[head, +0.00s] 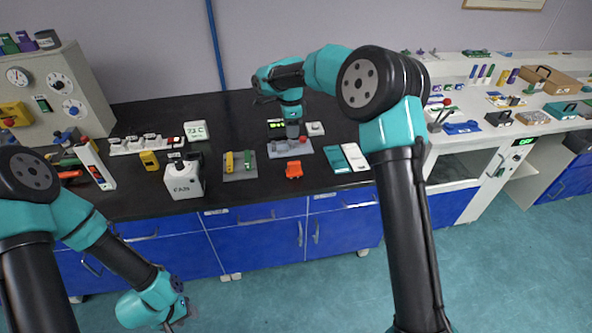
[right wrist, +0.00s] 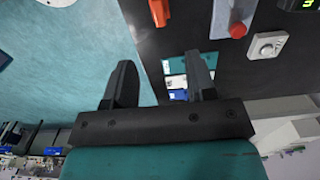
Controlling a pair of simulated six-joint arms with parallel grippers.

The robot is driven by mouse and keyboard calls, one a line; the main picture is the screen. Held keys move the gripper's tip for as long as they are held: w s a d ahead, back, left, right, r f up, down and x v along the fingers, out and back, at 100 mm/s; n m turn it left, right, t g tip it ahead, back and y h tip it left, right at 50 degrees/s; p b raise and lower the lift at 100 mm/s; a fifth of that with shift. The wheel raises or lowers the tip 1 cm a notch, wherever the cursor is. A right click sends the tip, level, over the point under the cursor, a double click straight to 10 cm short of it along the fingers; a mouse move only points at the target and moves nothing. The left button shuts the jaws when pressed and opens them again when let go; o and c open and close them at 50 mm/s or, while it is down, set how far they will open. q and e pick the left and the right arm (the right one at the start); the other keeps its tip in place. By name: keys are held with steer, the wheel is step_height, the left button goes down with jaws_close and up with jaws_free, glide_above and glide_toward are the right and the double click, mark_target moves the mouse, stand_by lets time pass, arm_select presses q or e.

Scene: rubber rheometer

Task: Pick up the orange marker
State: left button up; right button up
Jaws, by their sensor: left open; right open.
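A small bright orange object (head: 294,171) lies near the front edge of the black counter in the head view. It looks blocky, and I cannot tell for sure that it is the orange marker. An orange piece at the counter's edge also shows in the right wrist view (right wrist: 157,12), beyond my fingertips and apart from them. My left gripper (head: 180,318) is open, low in front of the cabinets.
Another grey plate (head: 240,175) holds yellow and green pieces. A white container (head: 182,183) stands left. Teal and white panels (head: 346,157) lie right. Bare black counter (head: 250,200) runs along the front.

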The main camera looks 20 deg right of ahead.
mark_target(293, 162)
step_height(293, 162, down, 12)
steer(key=shift+f, duration=0.2)
stand_by(0.4)
steer(key=shift+s+d+f, duration=0.1)
steer(key=shift+f, duration=1.2)
steer(key=shift+s+d+f, duration=0.1)
steer(key=shift+f, duration=1.15)
jaws_close()
